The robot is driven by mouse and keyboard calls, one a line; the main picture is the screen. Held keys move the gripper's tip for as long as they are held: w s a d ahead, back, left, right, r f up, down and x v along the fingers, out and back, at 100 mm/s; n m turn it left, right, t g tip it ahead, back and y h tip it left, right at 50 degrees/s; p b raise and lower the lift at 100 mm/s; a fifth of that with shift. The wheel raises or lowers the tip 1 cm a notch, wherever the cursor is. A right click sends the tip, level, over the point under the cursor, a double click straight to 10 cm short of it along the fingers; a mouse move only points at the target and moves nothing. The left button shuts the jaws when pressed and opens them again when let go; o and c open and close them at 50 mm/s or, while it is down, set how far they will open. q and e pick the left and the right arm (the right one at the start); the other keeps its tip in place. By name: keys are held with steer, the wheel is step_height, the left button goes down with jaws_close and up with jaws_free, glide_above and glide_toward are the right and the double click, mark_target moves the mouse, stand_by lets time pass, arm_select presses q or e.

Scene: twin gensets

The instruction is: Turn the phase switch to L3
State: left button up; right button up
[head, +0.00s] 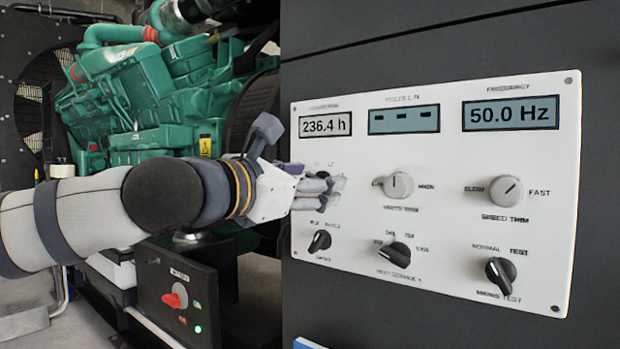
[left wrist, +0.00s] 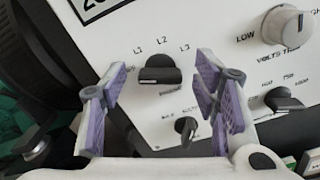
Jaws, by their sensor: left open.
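The phase switch (left wrist: 157,76) is a dark knob on the white control panel (left wrist: 225,75), with L1, L2 and L3 printed around its top in the left wrist view. I cannot tell which mark it points at. In the head view my left gripper hides the knob, and only bits of its lettering show. My left gripper (head: 320,194) reaches the panel's left part from the left. In the left wrist view its purple-padded fingers (left wrist: 161,86) are open, one on each side of the knob with visible gaps. My right gripper is not in view.
Other panel knobs are close by: a dark selector (head: 320,241) below, a light volts trim knob (head: 399,185) to the right, and a dark selector (head: 394,253) lower right. A box with a red switch (head: 174,297) stands below my arm. A green engine (head: 150,95) is behind.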

arm_select(q)
steer(key=shift+c, duration=0.6)
steer(key=c, duration=1)
steer(key=shift+c, duration=0.2)
